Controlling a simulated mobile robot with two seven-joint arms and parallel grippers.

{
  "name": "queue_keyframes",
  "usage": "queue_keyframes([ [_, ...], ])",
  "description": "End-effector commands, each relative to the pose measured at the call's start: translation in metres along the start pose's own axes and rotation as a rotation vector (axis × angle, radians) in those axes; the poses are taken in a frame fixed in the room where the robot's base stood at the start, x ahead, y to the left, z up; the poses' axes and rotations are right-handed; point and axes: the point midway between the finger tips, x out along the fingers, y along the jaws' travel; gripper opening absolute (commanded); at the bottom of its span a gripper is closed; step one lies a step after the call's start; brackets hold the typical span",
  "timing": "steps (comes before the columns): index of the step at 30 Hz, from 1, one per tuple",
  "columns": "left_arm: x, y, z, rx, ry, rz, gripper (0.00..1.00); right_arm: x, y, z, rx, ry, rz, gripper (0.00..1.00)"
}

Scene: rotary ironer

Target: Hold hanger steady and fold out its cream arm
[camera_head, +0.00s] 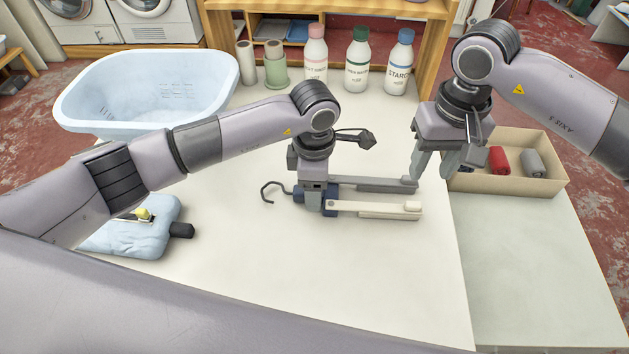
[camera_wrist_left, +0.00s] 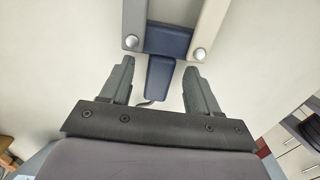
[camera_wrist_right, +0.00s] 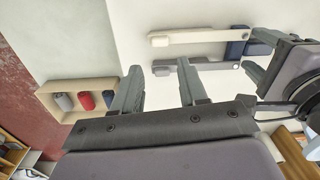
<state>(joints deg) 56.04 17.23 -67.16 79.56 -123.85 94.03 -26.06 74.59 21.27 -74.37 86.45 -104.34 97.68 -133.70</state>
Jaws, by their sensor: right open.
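The hanger lies flat on the white table. Its dark blue hub (camera_head: 330,203) is partly hidden by my left gripper (camera_head: 309,188). A dark hook (camera_head: 268,191) points left. The cream arm (camera_head: 378,208) and grey arm (camera_head: 372,184) both extend right, side by side, the cream one nearer me. In the left wrist view, my left gripper's open fingers stand on either side of the blue stem (camera_wrist_left: 159,78), with gaps visible. My right gripper (camera_head: 431,172) is open and empty beside the grey arm's tip; the cream arm also shows in the right wrist view (camera_wrist_right: 200,36).
A tan box (camera_head: 500,184) with rolled cloths stands at right. A pale blue tub (camera_head: 140,90), spools and several bottles (camera_head: 357,62) stand at the back. The table's front middle is clear.

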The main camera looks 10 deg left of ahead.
Motion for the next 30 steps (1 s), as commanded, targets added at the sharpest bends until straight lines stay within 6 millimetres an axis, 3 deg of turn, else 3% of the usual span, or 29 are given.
queue_keyframes([
  [1, 0.000, 0.000, 0.000, 0.000, 0.000, 0.000, 0.45, 0.000, 0.000, 0.000, 0.000, 0.000, 0.000, 0.43],
  [5, 0.000, 0.000, 0.000, 0.000, 0.000, 0.000, 0.03, 0.000, 0.000, 0.000, 0.000, 0.000, 0.000, 0.43],
  [6, 0.000, 0.000, 0.000, 0.000, 0.000, 0.000, 0.00, 0.000, 0.000, 0.000, 0.000, 0.000, 0.000, 0.43],
  [7, 0.000, 0.000, 0.000, 0.000, 0.000, 0.000, 0.00, 0.000, 0.000, 0.000, 0.000, 0.000, 0.000, 0.46],
  [8, 0.000, 0.000, 0.000, 0.000, 0.000, 0.000, 0.00, 0.000, 0.000, 0.000, 0.002, 0.000, 0.000, 0.56],
  [9, -0.001, 0.000, 0.000, 0.000, 0.000, 0.000, 0.00, -0.002, 0.000, 0.000, 0.009, 0.001, 0.000, 0.57],
  [17, 0.000, 0.000, 0.000, 0.000, 0.000, 0.000, 0.00, -0.023, 0.000, 0.000, 0.112, -0.001, 0.000, 0.57],
  [23, -0.001, 0.000, 0.000, 0.000, 0.000, 0.000, 0.00, 0.001, 0.000, 0.001, 0.114, -0.006, 0.000, 0.57],
  [30, -0.001, 0.000, 0.000, 0.000, -0.001, 0.000, 0.00, 0.050, -0.001, 0.001, 0.113, -0.005, -0.001, 0.57],
])
